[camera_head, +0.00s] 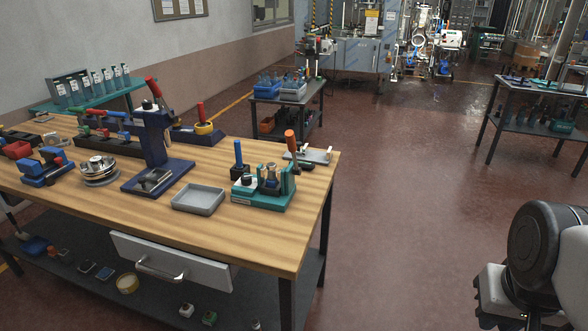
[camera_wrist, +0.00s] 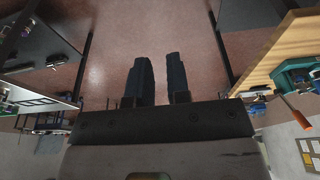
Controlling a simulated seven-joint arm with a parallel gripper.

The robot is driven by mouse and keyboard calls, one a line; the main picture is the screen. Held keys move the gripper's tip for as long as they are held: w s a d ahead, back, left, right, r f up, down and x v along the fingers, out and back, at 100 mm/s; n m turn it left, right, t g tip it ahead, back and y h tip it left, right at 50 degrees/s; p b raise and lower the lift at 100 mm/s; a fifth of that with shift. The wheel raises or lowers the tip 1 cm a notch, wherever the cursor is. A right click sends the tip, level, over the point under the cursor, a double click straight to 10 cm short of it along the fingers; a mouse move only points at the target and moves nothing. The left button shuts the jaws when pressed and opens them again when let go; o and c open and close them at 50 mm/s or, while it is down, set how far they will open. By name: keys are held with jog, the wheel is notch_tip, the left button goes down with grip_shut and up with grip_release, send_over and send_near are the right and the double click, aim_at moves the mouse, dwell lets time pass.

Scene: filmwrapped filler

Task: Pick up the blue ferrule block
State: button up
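My gripper (camera_wrist: 158,65) shows in the wrist view as two dark fingers with a clear gap between them, holding nothing. Part of my arm shows at the right edge in the head view, apart from the wooden workbench (camera_head: 268,238). No thing is plainly recognisable as the blue ferrule block. Small blue pieces (camera_head: 86,267) lie on the dark lower shelf.
A dark blue press (camera_head: 155,145) stands mid-bench, beside an empty grey tray (camera_head: 198,199). A drawer (camera_head: 170,263) hangs under the front edge. Side tables stand at the back (camera_head: 290,103) and right (camera_head: 540,108). The red floor between bench and right table is clear.

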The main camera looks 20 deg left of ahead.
jog(key=o, duration=0.5)
jog(key=shift+c, duration=0.2)
jog(key=w+a+f+n+t+h, duration=0.1)
jog(key=w+a+n+h, duration=0.1)
jog(key=w+a+n, duration=0.6)
jog(key=w+a+n+t+h, duration=0.2)
jog(key=w+n, duration=0.2)
jog(key=w, duration=0.7)
jog(key=w+a+f+n+t+h, duration=0.1)
jog(key=w+a+n+h, duration=0.1)
jog(key=w+a+n, duration=0.6)
jog(key=w+a+f+n+t+y, duration=0.2)
jog(key=w+a+f+n+t, duration=0.15)
jog(key=w+a+n, duration=0.6)
jog(key=w+a+n+t+y, duration=0.1)
jog(key=a+n+y, duration=0.1)
jog(key=a, duration=1)
jog(key=w+a+n+t+y, duration=0.1)
jog(key=a+n, duration=0.4)
jog(key=a, duration=0.7)
jog(key=shift+w+a+t+y, duration=0.4)
jog(key=shift+t+y, duration=0.3)
jog(key=shift+t, duration=0.05)
jog(key=shift+f, duration=0.15)
